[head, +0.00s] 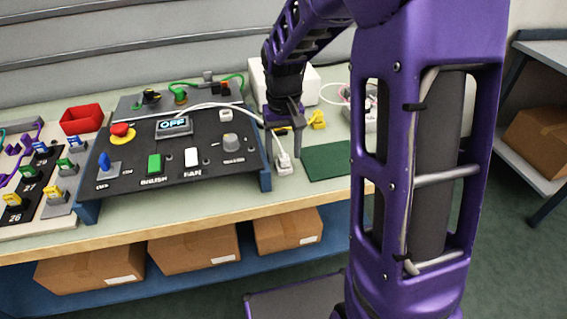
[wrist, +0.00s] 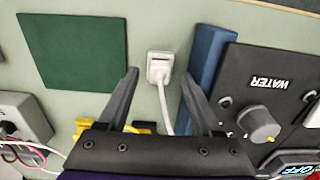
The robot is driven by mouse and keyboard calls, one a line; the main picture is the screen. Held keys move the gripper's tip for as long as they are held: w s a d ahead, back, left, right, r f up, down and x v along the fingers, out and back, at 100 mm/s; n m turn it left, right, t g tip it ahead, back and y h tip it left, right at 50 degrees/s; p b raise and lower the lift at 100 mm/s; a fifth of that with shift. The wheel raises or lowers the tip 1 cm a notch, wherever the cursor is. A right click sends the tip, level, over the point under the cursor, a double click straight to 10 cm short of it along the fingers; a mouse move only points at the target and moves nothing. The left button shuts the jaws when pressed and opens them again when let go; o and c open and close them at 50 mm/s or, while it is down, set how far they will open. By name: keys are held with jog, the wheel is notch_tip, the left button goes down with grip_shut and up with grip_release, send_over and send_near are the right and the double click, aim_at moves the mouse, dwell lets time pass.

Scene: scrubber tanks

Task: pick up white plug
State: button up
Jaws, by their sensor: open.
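The white plug (wrist: 160,68) lies on the pale green bench top, with its white cable running back between my fingers in the wrist view. In the head view the white plug (head: 284,166) is beside the right end of the black control panel. My gripper (wrist: 160,82) is open, with one finger on each side of the plug and cable and a gap to both. In the head view my gripper (head: 282,155) points down over the plug. Whether the fingertips are at the plug's height I cannot tell.
The black control panel (head: 185,170) and its blue side support (wrist: 207,58) stand close to one finger. A dark green mat (wrist: 70,50) lies on the other side. Yellow pieces (head: 318,119) and a grey socket box (wrist: 25,115) are nearby.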

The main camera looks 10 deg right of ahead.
aim_at(284, 156)
jog(key=shift+f, duration=0.5)
grip_shut()
jog(key=shift+r, duration=0.15)
notch_tip(284, 156, up, 16)
jog(key=p, duration=0.7)
jog(key=shift+p, duration=0.3)
